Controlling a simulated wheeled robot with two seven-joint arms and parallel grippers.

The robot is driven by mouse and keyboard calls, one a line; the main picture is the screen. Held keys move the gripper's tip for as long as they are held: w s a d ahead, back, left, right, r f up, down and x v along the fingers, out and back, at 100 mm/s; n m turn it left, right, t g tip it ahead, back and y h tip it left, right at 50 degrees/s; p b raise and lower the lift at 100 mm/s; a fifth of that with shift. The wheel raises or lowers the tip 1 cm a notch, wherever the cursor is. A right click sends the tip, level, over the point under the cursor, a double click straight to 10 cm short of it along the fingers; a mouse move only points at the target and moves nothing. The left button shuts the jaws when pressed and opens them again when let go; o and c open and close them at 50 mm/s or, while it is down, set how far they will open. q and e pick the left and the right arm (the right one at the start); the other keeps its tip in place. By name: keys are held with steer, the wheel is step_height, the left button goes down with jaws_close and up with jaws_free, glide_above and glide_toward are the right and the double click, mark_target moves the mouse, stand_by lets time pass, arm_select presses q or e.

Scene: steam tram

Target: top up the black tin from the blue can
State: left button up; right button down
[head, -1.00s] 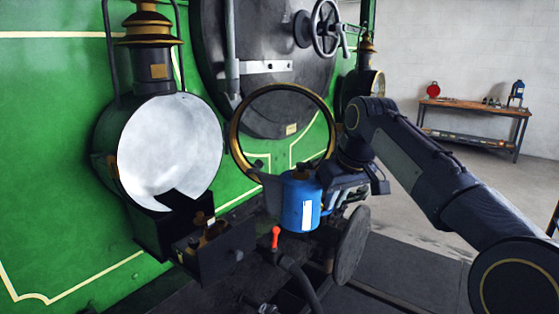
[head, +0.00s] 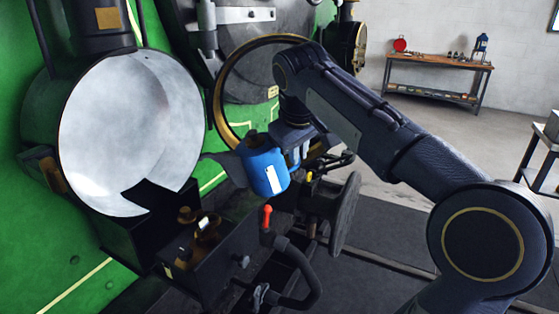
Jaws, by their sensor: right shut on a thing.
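The blue can (head: 264,173), with a dark cap, a white label and a dark spout on its left, is in my right gripper (head: 296,152). The gripper is shut on it from the right; its fingers are partly hidden. The can is off any surface and leans a little, its spout near the lamp's lower right edge. The black tin (head: 210,268) is an open-looking dark box with brass fittings on top, below the round lamp (head: 130,125). The can is above and right of the tin, apart from it. My left gripper is not in view.
A red-tipped lever (head: 267,217) and a black hose (head: 312,280) stand right of the tin. A round buffer (head: 345,213) is behind them. A brass-rimmed ring (head: 222,95) hangs open behind the can. A workbench (head: 440,75) stands far off by the wall.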

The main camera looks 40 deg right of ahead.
steer(key=shift+r+h+p, duration=0.45)
steer(key=shift+h+p, duration=0.05)
steer(key=shift+p, duration=0.1)
steer(key=shift+d, duration=0.1)
stand_by(0.6)
steer(key=shift+s+r+h+p, duration=0.1)
steer(key=shift+r+h+p, duration=0.4)
steer(key=shift+r+p, duration=0.4)
stand_by(0.3)
steer(key=shift+r+n+g+h+p, duration=0.3)
steer(key=shift+r+g+h+p, duration=0.1)
steer(key=shift+r+p, duration=0.55)
